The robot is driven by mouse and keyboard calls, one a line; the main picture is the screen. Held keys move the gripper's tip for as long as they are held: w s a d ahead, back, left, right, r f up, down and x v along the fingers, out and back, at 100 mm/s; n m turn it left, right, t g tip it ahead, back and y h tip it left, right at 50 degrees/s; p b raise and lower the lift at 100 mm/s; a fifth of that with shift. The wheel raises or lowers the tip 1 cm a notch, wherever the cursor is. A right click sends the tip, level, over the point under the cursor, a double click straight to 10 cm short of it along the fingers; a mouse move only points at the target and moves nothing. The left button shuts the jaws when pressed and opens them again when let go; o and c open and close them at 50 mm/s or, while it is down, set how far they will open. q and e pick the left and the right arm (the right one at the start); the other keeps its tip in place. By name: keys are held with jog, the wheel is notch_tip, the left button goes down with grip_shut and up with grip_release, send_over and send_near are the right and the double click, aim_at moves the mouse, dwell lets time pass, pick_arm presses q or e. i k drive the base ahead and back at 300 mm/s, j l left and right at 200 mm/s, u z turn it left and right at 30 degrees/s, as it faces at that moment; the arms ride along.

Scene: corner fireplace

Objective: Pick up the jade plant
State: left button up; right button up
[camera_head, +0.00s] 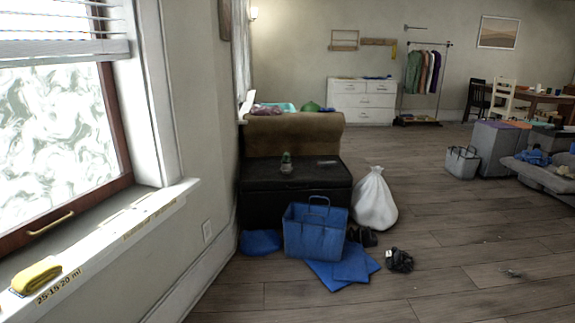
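No plant is clearly recognisable as the jade plant. A small grey-green upright object (286,163) stands on a dark chest (262,183) in the middle of the view. It is too small to tell whether it is a potted plant or a bottle. A green rounded item (310,107) sits behind the brown backrest (295,133), and its kind is also unclear. Neither of my grippers shows in the head view.
A windowsill (120,225) with a yellow cloth (36,275) runs along the left. The wooden floor (440,240) is mostly clear at centre right.

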aim_at(286, 168)
jog(key=i+z, duration=0.1)
jog(key=i, duration=0.5)
jog(key=i+z, duration=0.1)
jog(key=i, duration=0.45)
jog(key=i+j+z, duration=0.1)
jog(key=i, duration=0.5)
jog(key=i+j+z, duration=0.1)
jog(key=i, duration=0.45)
jog(key=j, duration=0.1)
